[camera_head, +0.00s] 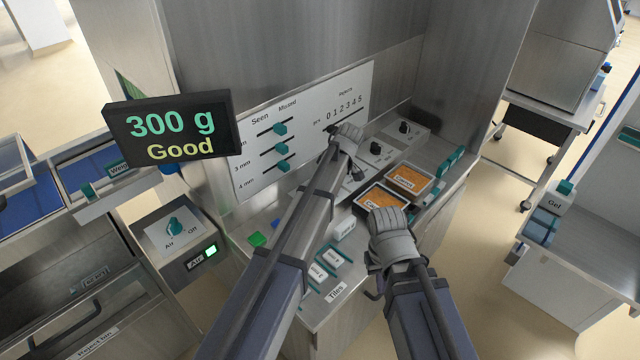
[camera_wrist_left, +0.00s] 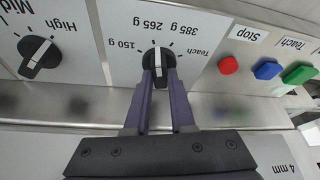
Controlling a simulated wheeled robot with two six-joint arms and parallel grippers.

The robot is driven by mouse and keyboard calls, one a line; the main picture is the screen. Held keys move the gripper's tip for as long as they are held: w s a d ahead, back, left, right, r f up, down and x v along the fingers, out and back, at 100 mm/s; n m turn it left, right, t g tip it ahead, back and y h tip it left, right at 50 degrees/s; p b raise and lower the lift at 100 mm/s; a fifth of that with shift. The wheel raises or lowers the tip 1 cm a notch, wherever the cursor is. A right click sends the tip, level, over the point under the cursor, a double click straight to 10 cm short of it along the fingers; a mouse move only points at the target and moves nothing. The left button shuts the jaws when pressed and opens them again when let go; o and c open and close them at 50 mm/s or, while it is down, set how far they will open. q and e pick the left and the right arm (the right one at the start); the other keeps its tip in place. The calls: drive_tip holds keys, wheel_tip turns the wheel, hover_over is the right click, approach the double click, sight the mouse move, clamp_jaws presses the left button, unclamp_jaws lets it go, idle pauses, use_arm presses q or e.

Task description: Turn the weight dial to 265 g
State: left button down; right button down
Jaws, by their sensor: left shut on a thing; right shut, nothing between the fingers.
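In the left wrist view the weight dial (camera_wrist_left: 158,56) is a black knob on a pale plate, with upside-down labels 150 g, 265 g, 385 g and Teach around it. My left gripper (camera_wrist_left: 159,72) is shut on this knob, its two fingers on either side. The knob lies roughly in line with the 265 g label, but the fingers partly cover it and its pointer mark is hard to make out. In the head view my left gripper (camera_head: 346,143) hides the dial. My right gripper (camera_head: 392,232) is shut and empty, in front of the orange-filled trays.
A display (camera_head: 170,127) reads 300 g, Good. Next to the weight dial is a Mid/High knob (camera_wrist_left: 39,57); on its other side are a red button (camera_wrist_left: 228,65), a blue one (camera_wrist_left: 267,70) and a green one (camera_wrist_left: 299,73). A slider panel (camera_head: 300,125) stands behind.

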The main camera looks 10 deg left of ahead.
use_arm(q)
drive_tip(key=shift+n, duration=0.6)
drive_tip(key=shift+g, duration=0.3)
drive_tip(key=c, duration=0.8)
unclamp_jaws()
drive_tip(key=shift+o, duration=0.2)
drive_tip(key=shift+r, duration=0.15)
drive_tip(key=p+v, duration=0.7)
drive_tip(key=shift+d+r, duration=0.2)
